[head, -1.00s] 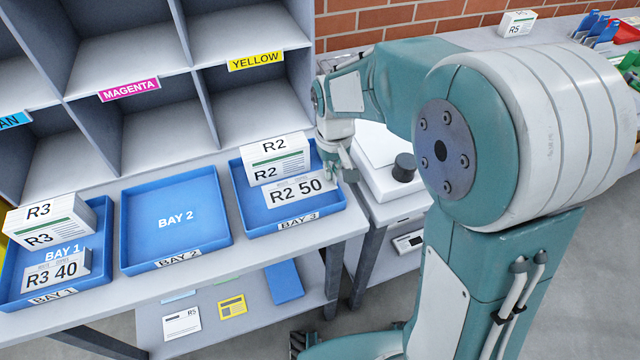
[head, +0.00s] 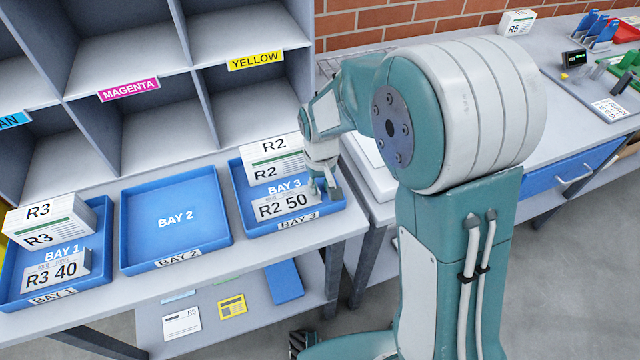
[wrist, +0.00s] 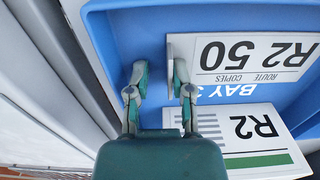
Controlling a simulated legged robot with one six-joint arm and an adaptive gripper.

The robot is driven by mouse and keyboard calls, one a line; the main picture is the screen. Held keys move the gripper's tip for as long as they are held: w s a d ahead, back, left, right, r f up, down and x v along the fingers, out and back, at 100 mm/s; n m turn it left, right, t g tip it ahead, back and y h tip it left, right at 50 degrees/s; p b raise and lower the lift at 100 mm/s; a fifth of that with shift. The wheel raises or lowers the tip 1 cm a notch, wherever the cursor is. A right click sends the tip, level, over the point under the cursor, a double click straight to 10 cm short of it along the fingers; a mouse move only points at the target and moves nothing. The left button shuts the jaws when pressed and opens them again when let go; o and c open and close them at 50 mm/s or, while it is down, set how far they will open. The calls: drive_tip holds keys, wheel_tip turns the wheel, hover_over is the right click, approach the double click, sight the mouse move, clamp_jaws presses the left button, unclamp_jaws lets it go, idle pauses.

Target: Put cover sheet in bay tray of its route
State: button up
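The cover sheet marked R2 50 (head: 283,206) is in the front part of the blue Bay 3 tray (head: 336,203), before the R2 bundle (head: 273,160). My gripper (head: 325,188) is at the sheet's right end, inside the tray. In the wrist view, the fingers of my gripper (wrist: 160,85) stand apart with blue tray floor between them. One finger overlaps the near end of the R2 50 sheet (wrist: 240,55); I cannot tell whether it touches. The Bay 1 tray (head: 12,290) holds an R3 bundle (head: 48,222) and an R3 40 sheet (head: 56,271).
The Bay 2 tray (head: 175,215) is empty. Grey pigeonholes labelled magenta (head: 129,90) and yellow (head: 255,61) rise behind the trays. An R5 bundle (head: 517,22) stands on the bench at the back right. A lower shelf (head: 200,345) holds flat cards.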

idle(0.3)
wheel_tip(320, 180, up, 11)
drive_tip(key=s+d+r+m+t, duration=0.1)
drive_tip(key=s+d+r, duration=0.3)
drive_tip(key=s, duration=0.5)
drive_tip(key=s+d+r+m+t, duration=0.2)
drive_tip(key=s+d+r+t, duration=0.2)
drive_tip(key=s+d, duration=0.3)
drive_tip(key=s, duration=0.3)
drive_tip(key=shift+s+r+t, duration=0.3)
drive_tip(key=shift+r, duration=0.05)
drive_tip(key=shift+d, duration=0.1)
idle(0.6)
